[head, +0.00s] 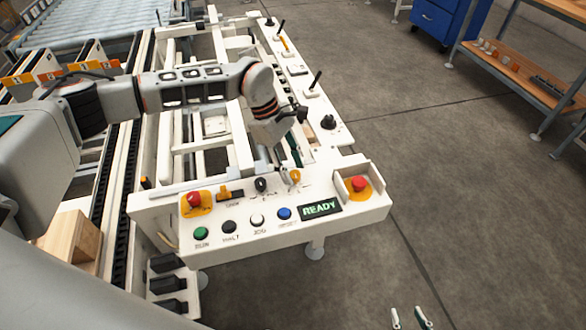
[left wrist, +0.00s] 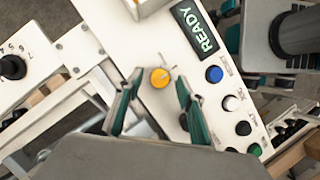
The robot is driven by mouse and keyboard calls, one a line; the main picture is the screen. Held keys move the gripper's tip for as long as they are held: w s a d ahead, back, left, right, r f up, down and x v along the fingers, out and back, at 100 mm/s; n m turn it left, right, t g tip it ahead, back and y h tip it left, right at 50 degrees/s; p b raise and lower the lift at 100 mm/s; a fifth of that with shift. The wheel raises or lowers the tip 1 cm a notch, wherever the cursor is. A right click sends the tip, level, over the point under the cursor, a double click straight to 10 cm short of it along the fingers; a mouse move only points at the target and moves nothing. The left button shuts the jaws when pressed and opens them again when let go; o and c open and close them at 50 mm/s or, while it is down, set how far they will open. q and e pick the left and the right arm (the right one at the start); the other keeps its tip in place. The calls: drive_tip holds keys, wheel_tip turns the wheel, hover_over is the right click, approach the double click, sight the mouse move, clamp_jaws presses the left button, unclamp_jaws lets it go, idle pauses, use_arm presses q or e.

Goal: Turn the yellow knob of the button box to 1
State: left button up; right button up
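The button box (head: 330,222) has a white panel with a yellow knob (head: 295,176) on its far side. In the left wrist view the yellow knob (left wrist: 160,78) lies between the two fingertips of my left gripper (left wrist: 159,84), with a gap on each side. That gripper is open; in the head view it is at the far edge of the panel, partly hidden by the wrist. The knob's pointer and scale marks cannot be read. My right gripper (head: 408,318) shows only its fingertips at the bottom edge; they are apart and empty.
A black knob (head: 261,184) sits left of the yellow one. Red emergency buttons (head: 193,199) (head: 359,184) stand near both ends, the right one inside a raised guard. Green, black, white and blue buttons line the front beside a READY display (head: 321,207).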

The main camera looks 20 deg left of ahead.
use_arm(q)
drive_tip(key=v, duration=1.1)
drive_tip(key=shift+d, duration=0.15)
